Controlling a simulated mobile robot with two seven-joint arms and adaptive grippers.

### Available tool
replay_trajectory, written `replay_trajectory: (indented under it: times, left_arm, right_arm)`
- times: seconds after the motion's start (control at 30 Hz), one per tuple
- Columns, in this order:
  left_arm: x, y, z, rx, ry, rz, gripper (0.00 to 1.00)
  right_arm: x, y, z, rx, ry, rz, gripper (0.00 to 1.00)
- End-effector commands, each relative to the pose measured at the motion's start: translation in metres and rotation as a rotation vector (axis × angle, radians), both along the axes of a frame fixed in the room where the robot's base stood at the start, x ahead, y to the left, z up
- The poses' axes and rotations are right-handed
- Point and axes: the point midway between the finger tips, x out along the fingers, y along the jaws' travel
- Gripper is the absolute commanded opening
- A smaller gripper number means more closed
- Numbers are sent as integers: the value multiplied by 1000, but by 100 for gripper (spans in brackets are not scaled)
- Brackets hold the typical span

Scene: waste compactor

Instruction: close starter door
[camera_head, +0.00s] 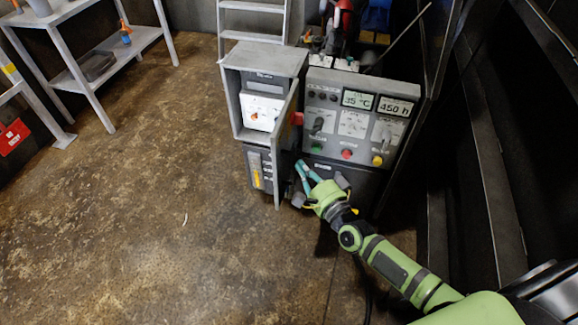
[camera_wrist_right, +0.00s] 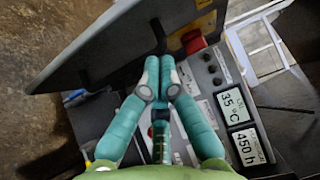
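The starter door (camera_head: 285,150) is a tall grey panel standing open, seen nearly edge-on, on the right side of the starter cabinet (camera_head: 265,57). The cabinet's inside, with a white panel, shows. In the right wrist view the door (camera_wrist_right: 105,42) is a broad dark grey sheet across the upper left. My right gripper (camera_head: 299,166) is to the right of the door, low in front of the control panel. Its teal fingers come together at the tips (camera_wrist_right: 160,68), with nothing seen between them. Whether they touch the door is unclear. My left gripper is not in view.
A control panel (camera_head: 352,124) with displays, knobs and buttons stands right of the cabinet. A red part (camera_head: 297,118) sits between door and panel. Shelves (camera_head: 108,52) stand at the left and a ladder (camera_head: 252,8) at the back. The floor in front and left is clear.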

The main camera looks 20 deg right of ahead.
Motion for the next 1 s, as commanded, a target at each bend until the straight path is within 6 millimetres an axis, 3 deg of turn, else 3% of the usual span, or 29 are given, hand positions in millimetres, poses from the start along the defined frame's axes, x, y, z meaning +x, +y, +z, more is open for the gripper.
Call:
replay_trajectory:
  times: [0.2,0.8,1.0]
  left_arm:
    - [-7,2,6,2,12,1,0]
    - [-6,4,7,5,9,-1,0]
    - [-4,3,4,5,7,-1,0]
  right_arm:
    - [16,27,1,2,0,0,0]
    - [21,36,-1,1,1,1,0]
    - [28,49,-1,2,0,1,0]
